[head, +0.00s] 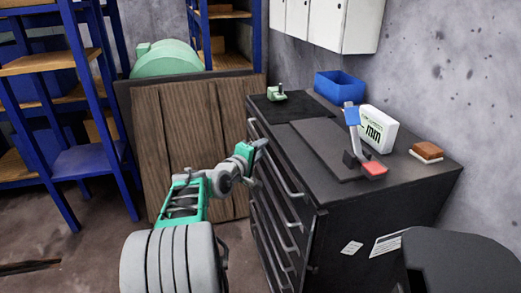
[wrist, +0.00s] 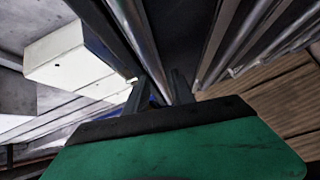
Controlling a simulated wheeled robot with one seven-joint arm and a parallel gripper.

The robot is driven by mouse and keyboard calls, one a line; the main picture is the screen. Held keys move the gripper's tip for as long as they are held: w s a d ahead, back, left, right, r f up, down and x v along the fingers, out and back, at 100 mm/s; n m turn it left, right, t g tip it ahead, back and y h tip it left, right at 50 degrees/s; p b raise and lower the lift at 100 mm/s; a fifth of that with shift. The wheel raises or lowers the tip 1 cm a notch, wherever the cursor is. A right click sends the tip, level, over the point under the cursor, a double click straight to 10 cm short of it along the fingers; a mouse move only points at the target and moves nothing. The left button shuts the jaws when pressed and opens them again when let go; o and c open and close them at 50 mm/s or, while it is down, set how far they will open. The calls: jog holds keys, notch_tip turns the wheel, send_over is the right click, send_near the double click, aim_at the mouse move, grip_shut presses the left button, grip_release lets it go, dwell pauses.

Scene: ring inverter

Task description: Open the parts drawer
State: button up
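The black drawer cabinet (head: 372,205) stands at the right of the head view. Its drawers have silver bar handles (head: 290,185) on the left-facing front, and all look shut. Which one is the parts drawer is not marked. My gripper (head: 258,147) is at the upper part of this front, by the top handle. In the wrist view my gripper's two dark fingers (wrist: 163,88) stand apart. A silver bar handle (wrist: 140,35) runs down to the gap between them. I cannot tell whether the fingers touch it.
On the cabinet top are a blue bin (head: 340,86), a white box (head: 378,130), a brown-topped block (head: 427,151), a green tool (head: 276,93) and a red-and-blue tool (head: 360,150). A wooden crate (head: 180,135) stands behind my arm. Blue shelving (head: 85,160) is at left. Floor at left is mostly clear.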

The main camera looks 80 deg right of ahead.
grip_shut()
dwell(1.2)
